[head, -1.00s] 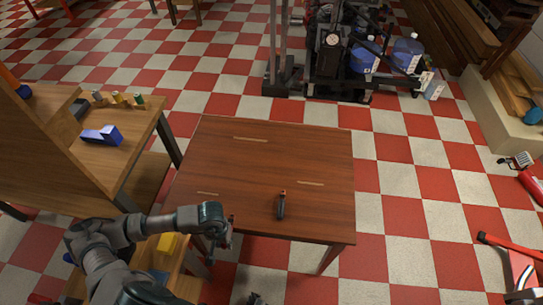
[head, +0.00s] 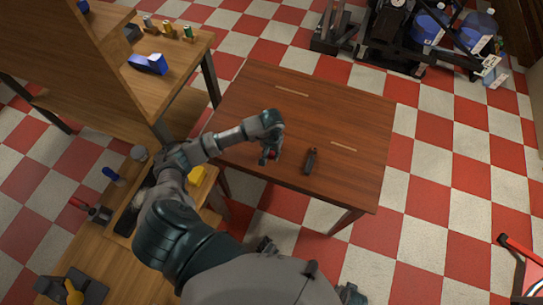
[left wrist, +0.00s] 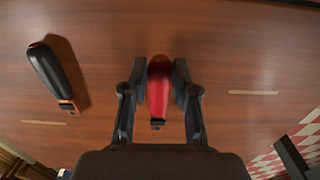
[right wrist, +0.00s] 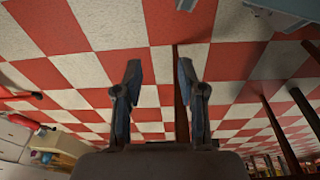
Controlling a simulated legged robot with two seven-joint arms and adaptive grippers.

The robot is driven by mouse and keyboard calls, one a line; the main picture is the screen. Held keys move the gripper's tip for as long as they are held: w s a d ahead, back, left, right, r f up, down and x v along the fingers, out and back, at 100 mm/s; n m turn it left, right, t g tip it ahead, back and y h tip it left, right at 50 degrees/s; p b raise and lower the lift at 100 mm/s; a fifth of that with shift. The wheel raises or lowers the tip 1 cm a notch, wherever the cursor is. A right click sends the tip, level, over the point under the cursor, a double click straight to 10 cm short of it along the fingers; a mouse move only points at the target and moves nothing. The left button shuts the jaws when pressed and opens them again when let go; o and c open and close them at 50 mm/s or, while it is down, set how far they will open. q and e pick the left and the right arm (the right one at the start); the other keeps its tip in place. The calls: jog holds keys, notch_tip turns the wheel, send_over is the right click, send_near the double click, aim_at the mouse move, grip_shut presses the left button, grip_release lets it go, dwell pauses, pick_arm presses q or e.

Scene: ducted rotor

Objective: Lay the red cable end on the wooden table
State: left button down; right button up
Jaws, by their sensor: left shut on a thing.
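The wooden table (head: 345,105) stands in the middle of the head view. My left gripper (head: 270,157) is over its left front part, shut on the red cable end (left wrist: 158,88). In the left wrist view my left gripper (left wrist: 159,95) has a finger on each side of the red cable end, with the tabletop behind. I cannot tell whether the cable end touches the wood. A black cable end (head: 311,161) lies on the table just right of the gripper; it also shows in the left wrist view (left wrist: 56,72). My right gripper (right wrist: 157,85) is open and empty above the checkered floor.
A wooden bench with a shelf (head: 190,65) stands left of the table, with a blue part (head: 148,63) on it. A lower wooden surface (head: 120,260) at the front left bears tools and a yellow block (head: 197,175). The table's right half is clear.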

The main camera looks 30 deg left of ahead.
pick_arm(q)
jog(key=shift+d+f, duration=0.25)
jog(key=shift+f, duration=0.5)
jog(key=shift+d+f, duration=0.2)
jog(key=shift+d+r, duration=0.1)
jog(key=shift+d, duration=0.15)
jog(key=shift+a, duration=0.1)
jog(key=c, duration=1.2)
grip_release()
jog(key=shift+a, duration=0.15)
jog(key=o, duration=0.3)
jog(key=shift+a+f, duration=0.15)
jog(key=shift+f, duration=0.05)
jog(key=shift+a, duration=0.15)
jog(key=shift+d+r, duration=0.1)
jog(key=shift+d, duration=0.1)
notch_tip(320, 180, up, 11)
jog(key=shift+a+f+p, duration=0.1)
jog(key=shift+f+p, duration=0.05)
jog(key=shift+p, duration=0.15)
jog(key=shift+r, duration=0.7)
pick_arm(e)
jog(key=shift+s+d+f, duration=0.2)
jog(key=shift+s+f, duration=0.05)
jog(key=shift+f, duration=0.2)
jog(key=shift+s+d+f, duration=0.2)
jog(key=shift+s+f, duration=0.05)
jog(key=shift+f, duration=0.15)
